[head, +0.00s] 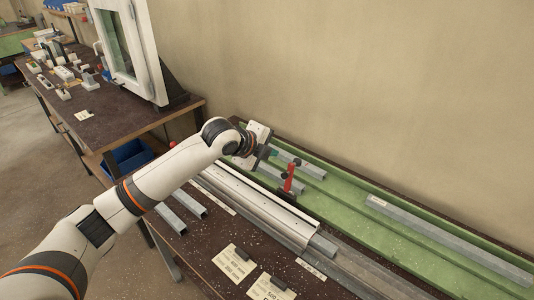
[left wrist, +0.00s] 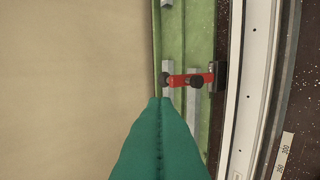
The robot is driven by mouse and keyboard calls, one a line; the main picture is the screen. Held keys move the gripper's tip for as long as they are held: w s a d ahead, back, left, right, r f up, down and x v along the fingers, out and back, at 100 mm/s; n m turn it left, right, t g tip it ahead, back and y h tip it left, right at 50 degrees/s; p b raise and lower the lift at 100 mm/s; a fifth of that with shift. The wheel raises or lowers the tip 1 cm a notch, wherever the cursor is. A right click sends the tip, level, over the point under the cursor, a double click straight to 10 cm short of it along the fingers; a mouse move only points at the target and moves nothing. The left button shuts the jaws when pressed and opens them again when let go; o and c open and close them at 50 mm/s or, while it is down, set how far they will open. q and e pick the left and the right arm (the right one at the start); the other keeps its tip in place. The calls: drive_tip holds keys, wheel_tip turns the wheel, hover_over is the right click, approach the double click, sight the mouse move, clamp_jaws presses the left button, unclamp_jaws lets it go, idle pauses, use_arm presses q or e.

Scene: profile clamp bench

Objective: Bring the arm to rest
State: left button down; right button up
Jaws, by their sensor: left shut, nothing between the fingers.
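My left arm reaches in from the left of the head view, over the bench. My left gripper (head: 270,152) is shut and empty, above the back of the bench close to the green tray. Its teal fingers (left wrist: 160,140) lie together in the left wrist view. A red clamp with black ends (head: 290,179) stands at the white profile, apart from the gripper. It also shows in the left wrist view (left wrist: 190,80), beyond the fingertips. My right gripper is not in view.
The white profile (head: 255,203) lies along the dark bench beside the green tray (head: 345,190), which holds grey metal bars (head: 430,225). Paper cards (head: 234,262) lie at the front. A white window frame (head: 133,50) stands on the table behind left. The wall is close behind.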

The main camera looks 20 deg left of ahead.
use_arm(q)
drive_tip(key=s+d+f+n+g, duration=0.1)
drive_tip(key=s+d+f+n, duration=0.25)
drive_tip(key=s+f, duration=0.45)
drive_tip(key=s+d+f+n+g, duration=0.25)
drive_tip(key=s+f+n, duration=0.2)
drive_tip(key=s, duration=0.55)
drive_tip(key=s+a+f+n+g+y, duration=0.1)
drive_tip(key=s+a+f+n, duration=0.1)
drive_tip(key=s+n, duration=0.35)
drive_tip(key=s+a+f+n+g+y, duration=0.1)
drive_tip(key=s+a+f+n+y, duration=0.15)
drive_tip(key=s, duration=0.65)
drive_tip(key=s+a+f+n+g, duration=0.1)
drive_tip(key=s+f+n, duration=0.1)
drive_tip(key=s+n, duration=0.4)
wheel_tip(320, 180, down, 29)
drive_tip(key=s+m+b, duration=0.2)
drive_tip(key=s+a+f+g, duration=0.2)
drive_tip(key=s+a+f, duration=0.1)
drive_tip(key=s+f, duration=1.3)
drive_tip(key=shift+b, duration=0.45)
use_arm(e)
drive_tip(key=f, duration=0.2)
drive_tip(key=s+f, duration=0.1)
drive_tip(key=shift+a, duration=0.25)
